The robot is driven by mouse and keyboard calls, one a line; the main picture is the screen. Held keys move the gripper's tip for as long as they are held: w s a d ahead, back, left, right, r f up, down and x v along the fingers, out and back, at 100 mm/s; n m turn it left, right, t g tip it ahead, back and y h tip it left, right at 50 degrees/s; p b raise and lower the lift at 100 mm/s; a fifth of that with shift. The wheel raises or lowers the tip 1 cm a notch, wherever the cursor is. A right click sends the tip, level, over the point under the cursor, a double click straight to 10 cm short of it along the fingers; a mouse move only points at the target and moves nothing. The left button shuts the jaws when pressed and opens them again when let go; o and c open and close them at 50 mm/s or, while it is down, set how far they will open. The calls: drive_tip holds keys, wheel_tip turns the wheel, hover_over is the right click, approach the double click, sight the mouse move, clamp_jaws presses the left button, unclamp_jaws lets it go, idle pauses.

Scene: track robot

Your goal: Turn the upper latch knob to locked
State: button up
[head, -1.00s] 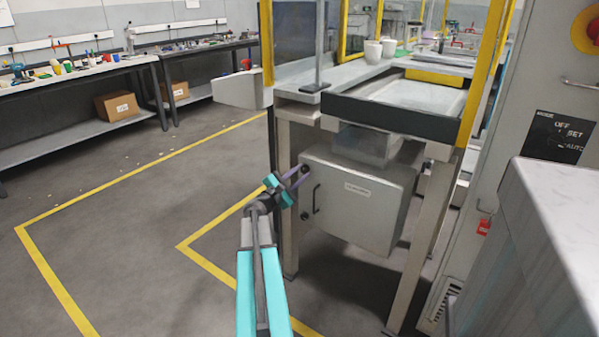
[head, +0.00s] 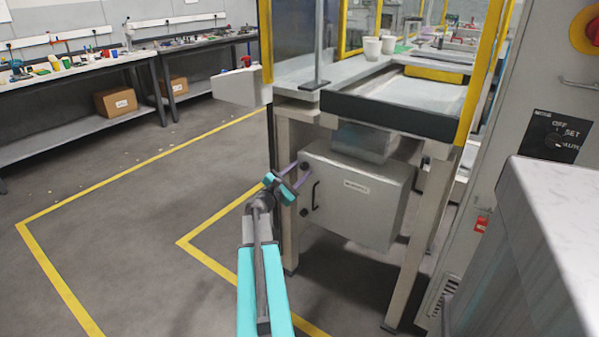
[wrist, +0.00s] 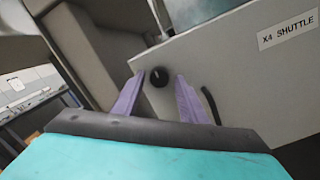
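The upper latch knob (wrist: 159,77) is a round black knob near the corner of a grey cabinet door labelled "X4 SHUTTLE". In the head view the upper knob (head: 305,165) sits at the upper left of the door, just past my fingertips. My gripper (wrist: 158,92) has its two purple fingers apart, one on each side of the knob in the picture. I cannot tell whether they reach around it or stop short. In the head view my gripper (head: 298,176) points at the knob. A lower knob (head: 304,211) shows below.
The cabinet (head: 352,200) hangs under a machine table between grey legs. A dark door handle (head: 315,197) stands just right of the knobs, near my right finger in the wrist view. A table leg (head: 288,200) stands close on the left. Floor to the left is clear.

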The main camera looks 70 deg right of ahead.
drive_tip(key=shift+a, duration=0.1)
idle(0.3)
drive_tip(key=v, duration=1.3)
drive_tip(key=shift+a, duration=0.35)
